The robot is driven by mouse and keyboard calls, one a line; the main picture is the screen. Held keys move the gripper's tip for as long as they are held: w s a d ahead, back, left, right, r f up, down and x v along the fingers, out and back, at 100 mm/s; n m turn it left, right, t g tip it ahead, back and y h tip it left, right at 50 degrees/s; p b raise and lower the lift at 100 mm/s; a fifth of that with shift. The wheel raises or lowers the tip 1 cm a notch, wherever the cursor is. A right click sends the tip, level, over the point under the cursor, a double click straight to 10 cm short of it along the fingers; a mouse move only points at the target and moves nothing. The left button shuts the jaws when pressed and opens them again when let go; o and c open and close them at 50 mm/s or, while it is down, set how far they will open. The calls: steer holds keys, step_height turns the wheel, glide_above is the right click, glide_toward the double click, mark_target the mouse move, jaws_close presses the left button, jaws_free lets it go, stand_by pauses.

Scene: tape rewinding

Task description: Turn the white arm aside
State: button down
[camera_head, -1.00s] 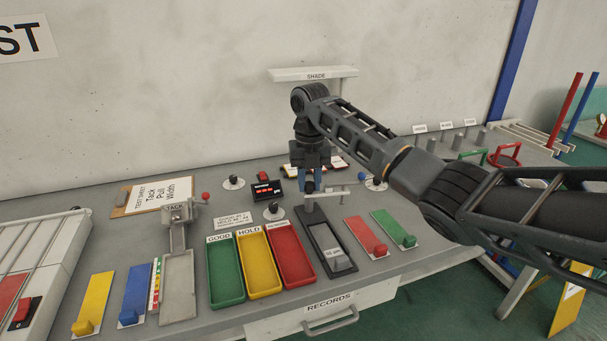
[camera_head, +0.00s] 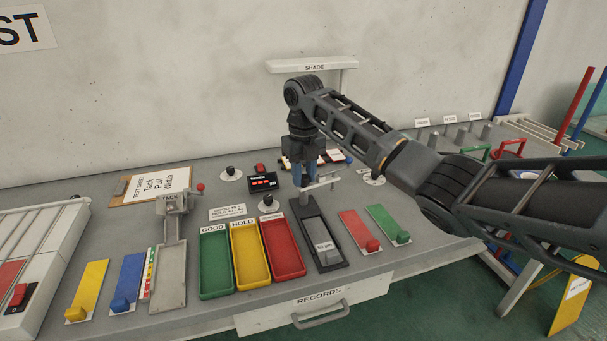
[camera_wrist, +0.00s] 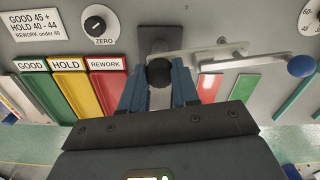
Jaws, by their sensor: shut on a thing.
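The white arm (camera_head: 322,183) lies above the dark-framed gauge (camera_head: 318,232) on the bench. In the wrist view the white arm (camera_wrist: 205,53) slants up and right from a dark round knob (camera_wrist: 160,72) at its left end. My gripper (camera_head: 304,184) points down over this end. In the wrist view the blue fingers of my gripper (camera_wrist: 160,92) are shut on the knob, one on each side. A pale bar with a blue ball (camera_wrist: 300,65) extends to the right, close to the arm. The gripper hides part of the gauge.
Green (camera_head: 216,266), yellow (camera_head: 250,256) and red (camera_head: 283,249) trays stand left of the gauge. Red (camera_head: 360,230) and green (camera_head: 388,224) strips lie to its right. A small black display (camera_head: 263,182) and a ZERO dial (camera_wrist: 97,24) are behind. A shelf (camera_head: 311,65) hangs above.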

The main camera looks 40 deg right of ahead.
steer(key=c, duration=0.8)
jaws_free()
steer(key=shift+r+b, duration=0.55)
steer(key=shift+r, duration=3.35)
